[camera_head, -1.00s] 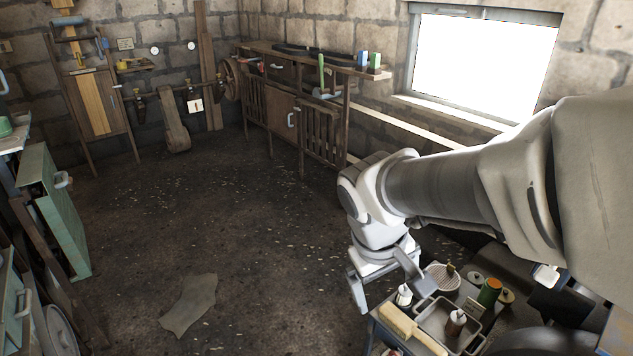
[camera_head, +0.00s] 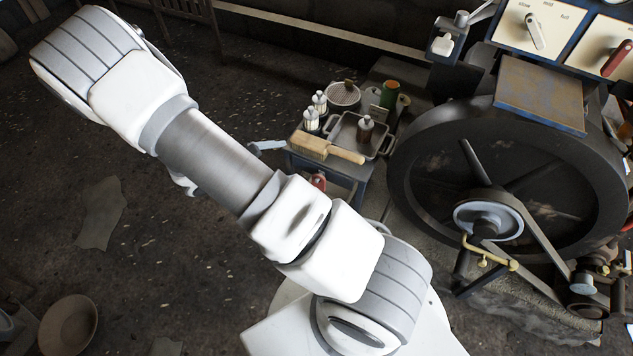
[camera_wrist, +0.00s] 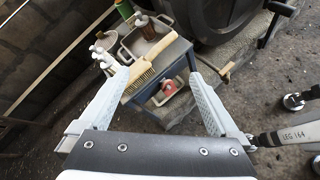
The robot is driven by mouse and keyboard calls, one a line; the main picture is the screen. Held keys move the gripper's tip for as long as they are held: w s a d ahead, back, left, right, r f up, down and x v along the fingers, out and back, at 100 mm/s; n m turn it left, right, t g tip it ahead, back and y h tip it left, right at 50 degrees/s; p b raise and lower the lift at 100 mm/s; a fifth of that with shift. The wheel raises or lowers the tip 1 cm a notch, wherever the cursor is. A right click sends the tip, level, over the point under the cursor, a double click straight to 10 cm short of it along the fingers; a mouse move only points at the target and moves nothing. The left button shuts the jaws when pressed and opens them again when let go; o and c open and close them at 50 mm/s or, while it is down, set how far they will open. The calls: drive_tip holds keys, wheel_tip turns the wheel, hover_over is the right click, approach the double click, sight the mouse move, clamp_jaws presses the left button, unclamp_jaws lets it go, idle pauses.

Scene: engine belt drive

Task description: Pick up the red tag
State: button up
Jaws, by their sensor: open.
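No thing is clearly readable as a red tag. A small red item (camera_wrist: 168,88) shows beneath the top of the small work table, ahead of my gripper in the wrist view. It also shows in the head view (camera_head: 318,182), partly hidden under the table edge; I cannot tell whether it is the tag. My gripper (camera_wrist: 158,76) is open and empty, its two fingers spread wide on either side of that view of the table. In the head view my arm hides most of the gripper.
The small table holds a wooden brush (camera_head: 327,148), a metal tray (camera_head: 350,130), white bottles (camera_head: 311,121) and a green can (camera_head: 389,94). A big dark flywheel (camera_head: 400,185) with a belt stands to its right. A red-handled lever (camera_head: 617,58) is at upper right. Floor at left is open.

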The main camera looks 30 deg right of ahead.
wheel_tip(320, 180, down, 22)
drive_tip(key=d+n+t+b, duration=0.2)
drive_tip(key=n+t+b, duration=0.3)
drive_tip(key=n, duration=0.5)
drive_tip(key=t+b, duration=0.1)
drive_tip(key=b, duration=0.2)
approach(322, 175)
drive_tip(key=shift+n+h, duration=0.3)
drive_tip(key=w+d+f, duration=0.2)
drive_tip(key=f, duration=0.1)
drive_tip(key=w+d+f, duration=0.2)
drive_tip(key=d+f, duration=0.1)
drive_tip(key=shift+w+d, duration=0.3)
drive_tip(key=shift+w, duration=0.1)
drive_tip(key=b+x, duration=0.1)
drive_tip(key=x, duration=0.1)
drive_tip(key=b+x, duration=0.1)
drive_tip(key=x, duration=0.1)
drive_tip(key=shift+d+f+b, duration=0.15)
drive_tip(key=shift+f+b, duration=0.2)
drive_tip(key=shift+w+d, duration=0.15)
drive_tip(key=shift+d, duration=0.1)
drive_tip(key=c, duration=1.4)
drive_tip(key=shift+r, duration=0.1)
drive_tip(key=shift+r, duration=0.15)
